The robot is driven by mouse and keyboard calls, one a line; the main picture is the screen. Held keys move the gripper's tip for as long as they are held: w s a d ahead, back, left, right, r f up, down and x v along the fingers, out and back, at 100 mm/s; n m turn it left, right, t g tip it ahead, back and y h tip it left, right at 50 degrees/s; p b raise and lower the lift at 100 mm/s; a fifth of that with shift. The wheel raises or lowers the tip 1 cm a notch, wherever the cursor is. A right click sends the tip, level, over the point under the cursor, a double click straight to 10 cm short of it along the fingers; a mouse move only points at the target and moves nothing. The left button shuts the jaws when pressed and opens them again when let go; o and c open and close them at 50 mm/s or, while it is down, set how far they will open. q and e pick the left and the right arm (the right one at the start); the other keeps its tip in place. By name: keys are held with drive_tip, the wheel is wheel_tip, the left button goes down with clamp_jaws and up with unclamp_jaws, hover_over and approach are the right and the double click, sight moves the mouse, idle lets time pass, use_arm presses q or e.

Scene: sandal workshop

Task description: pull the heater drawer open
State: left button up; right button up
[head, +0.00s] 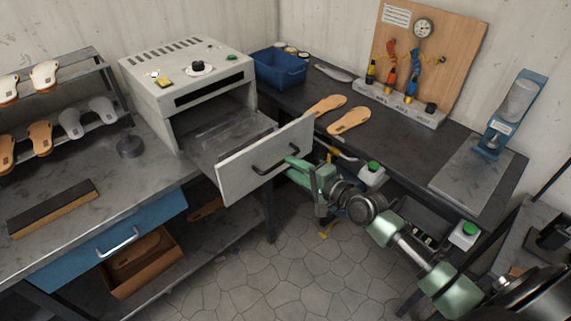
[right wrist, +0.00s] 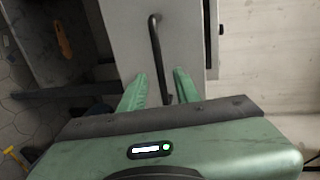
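The heater (head: 190,85) is a pale grey box on the corner of the bench. Its drawer (head: 240,175) stands well out from the body, with the inside showing behind the front panel. A dark bar handle (head: 275,158) runs across the panel. My right gripper (head: 293,161) is at the right end of this handle. In the right wrist view, the green fingers of the right gripper (right wrist: 160,85) are apart, with the handle (right wrist: 157,45) running down between them and gaps at its sides. Contact with the handle cannot be told. My left gripper is not in view.
A blue bin (head: 280,70) and tan soles (head: 349,121) lie on the dark bench right of the heater. A dark weight (head: 131,147) stands left of it. A blue drawer (head: 110,240) is below the left bench.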

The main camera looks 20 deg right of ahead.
drive_tip(key=v, duration=0.2)
drive_tip(key=shift+s+d, duration=0.1)
drive_tip(key=shift+s, duration=0.15)
drive_tip(key=s+d+f+n+g+h+b, duration=0.1)
drive_tip(key=s+d+f+g+h, duration=0.1)
drive_tip(key=f, duration=0.9)
drive_tip(key=s+d+f+n+g+h, duration=0.1)
drive_tip(key=s+d+f+n, duration=0.15)
drive_tip(key=f, duration=0.75)
drive_tip(key=s+f+n+g+h+b, duration=0.1)
drive_tip(key=s+f+g, duration=0.1)
drive_tip(key=s+f, duration=0.45)
drive_tip(key=s+f+n+g+h, duration=0.15)
drive_tip(key=s+f, duration=0.25)
drive_tip(key=f, duration=0.6)
drive_tip(key=s+a+f+n+g, duration=0.2)
drive_tip(key=s+f, duration=0.4)
drive_tip(key=s, duration=0.5)
drive_tip(key=s+a+f+n+g+b, duration=0.1)
drive_tip(key=s+f+n, duration=0.4)
drive_tip(key=s, duration=0.6)
drive_tip(key=s+a+f+n+g, duration=0.3)
drive_tip(key=s+f, duration=0.4)
drive_tip(key=s, duration=0.4)
drive_tip(key=shift+s+a+f+n+g+b, duration=0.35)
drive_tip(key=shift+a+g, duration=0.2)
drive_tip(key=shift+a, duration=0.25)
